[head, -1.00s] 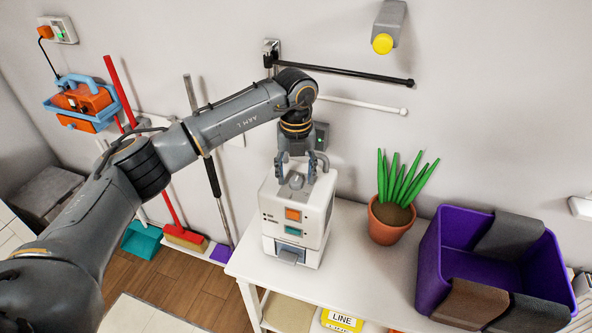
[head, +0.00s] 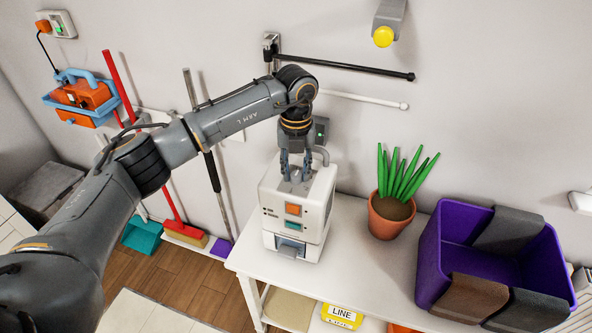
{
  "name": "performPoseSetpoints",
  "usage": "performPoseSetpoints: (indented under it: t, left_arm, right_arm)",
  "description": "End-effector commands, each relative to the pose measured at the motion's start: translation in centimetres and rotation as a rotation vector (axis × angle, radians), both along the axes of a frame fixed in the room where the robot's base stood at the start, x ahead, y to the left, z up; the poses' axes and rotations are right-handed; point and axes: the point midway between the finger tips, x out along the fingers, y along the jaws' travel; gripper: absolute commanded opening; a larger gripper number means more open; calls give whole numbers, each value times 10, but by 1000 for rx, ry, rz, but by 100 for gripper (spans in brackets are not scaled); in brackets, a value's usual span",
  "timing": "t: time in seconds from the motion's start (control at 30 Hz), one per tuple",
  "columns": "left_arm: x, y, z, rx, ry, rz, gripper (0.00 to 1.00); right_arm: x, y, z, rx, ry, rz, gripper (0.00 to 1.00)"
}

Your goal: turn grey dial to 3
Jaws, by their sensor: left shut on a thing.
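A white box-shaped machine (head: 272,223) stands on the white table, with an orange button (head: 293,209) and a teal button (head: 292,226) on its front. The grey dial (head: 296,177) is on its top, largely hidden between my gripper's fingers. My left gripper (head: 296,172) points down over the machine's top and is shut on the dial. The dial's marks and the number it points to are too small to read. My right gripper is not in view.
A potted plant (head: 391,214) and a purple bin (head: 430,259) with cloths over its rim stand right of the machine on the white table (head: 347,274). Black (head: 350,69) and white wall rails run behind the arm. Brooms lean at left.

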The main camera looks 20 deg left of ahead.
Motion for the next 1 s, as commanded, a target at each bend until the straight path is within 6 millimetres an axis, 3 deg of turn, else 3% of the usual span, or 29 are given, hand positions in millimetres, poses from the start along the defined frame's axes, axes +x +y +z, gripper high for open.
performPoseSetpoints:
  t: [0.27, 1.0]
  left_arm:
    - [0, 0, -4, 2, -3, -174, 0]
    - [0, 0, -2, 1, -2, -872, 0]
  right_arm:
    - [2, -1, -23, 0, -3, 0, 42]
    - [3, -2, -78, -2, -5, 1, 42]
